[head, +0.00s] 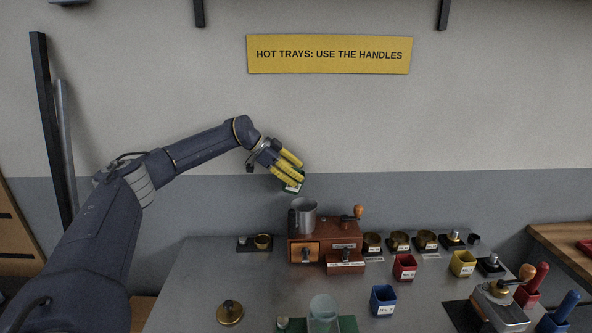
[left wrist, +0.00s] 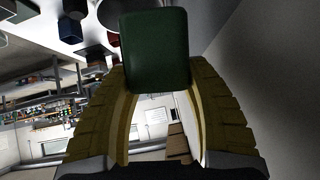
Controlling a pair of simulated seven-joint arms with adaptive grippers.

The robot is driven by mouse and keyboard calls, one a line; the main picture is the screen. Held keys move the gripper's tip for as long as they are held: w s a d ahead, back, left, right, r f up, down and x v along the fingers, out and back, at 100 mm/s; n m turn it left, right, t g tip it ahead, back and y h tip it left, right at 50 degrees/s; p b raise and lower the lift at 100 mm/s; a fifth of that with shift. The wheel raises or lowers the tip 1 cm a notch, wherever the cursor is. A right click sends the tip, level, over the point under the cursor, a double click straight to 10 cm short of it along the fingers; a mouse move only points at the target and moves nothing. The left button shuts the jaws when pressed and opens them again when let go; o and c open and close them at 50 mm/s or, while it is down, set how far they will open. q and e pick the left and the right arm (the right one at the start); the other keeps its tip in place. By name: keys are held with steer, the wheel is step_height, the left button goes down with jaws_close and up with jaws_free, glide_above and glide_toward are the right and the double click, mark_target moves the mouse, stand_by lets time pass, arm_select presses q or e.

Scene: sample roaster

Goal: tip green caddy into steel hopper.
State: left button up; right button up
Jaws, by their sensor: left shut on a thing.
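My left gripper (head: 290,169) has yellow fingers and is shut on the green caddy (head: 293,187). It holds the caddy in the air, above the steel hopper (head: 302,217) and slightly to its left in the head view. The caddy looks tilted, and the fingers hide much of it. In the left wrist view the green caddy (left wrist: 155,50) sits between the fingertips. Its contents cannot be seen. The hopper is a grey open-topped cup on a reddish-brown wooden box (head: 322,242) with an orange-knobbed crank. My right gripper is not in view.
Red (head: 404,267), yellow (head: 462,263) and blue (head: 383,300) caddies stand on the grey table right of the box. Several brass cups (head: 399,241) line the back. A clear container (head: 323,312) stands in front. The air around the hopper is clear.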

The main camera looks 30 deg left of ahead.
arm_select(q)
steer(key=shift+d+f+y, duration=0.1)
steer(key=shift+f+y, duration=0.1)
steer(key=shift+y, duration=0.1)
steer(key=y, duration=0.1)
steer(key=g+y, duration=0.1)
steer(key=y, duration=0.1)
steer(key=d+m+y, duration=0.1)
steer(key=shift+w+f+g, duration=0.15)
steer(key=shift+f+g, duration=0.15)
steer(key=shift+f, duration=0.05)
steer(key=y, duration=0.2)
steer(key=d+f+y, duration=0.1)
steer(key=y, duration=0.1)
steer(key=f+m+g+y, duration=0.1)
steer(key=y, duration=0.1)
steer(key=shift+w+d+f, duration=0.15)
steer(key=shift+d, duration=0.1)
steer(key=y, duration=0.1)
steer(key=d+f+m+y, duration=0.1)
steer(key=y, duration=0.1)
steer(key=shift+w+f+g, duration=0.15)
steer(key=shift+f+g, duration=0.1)
steer(key=shift+g, duration=0.15)
steer(key=y, duration=0.2)
steer(key=d+y, duration=0.1)
steer(key=y, duration=0.1)
steer(key=shift+w+f+m+g, duration=0.1)
steer(key=shift+m+g, duration=0.2)
steer(key=shift+m, duration=0.1)
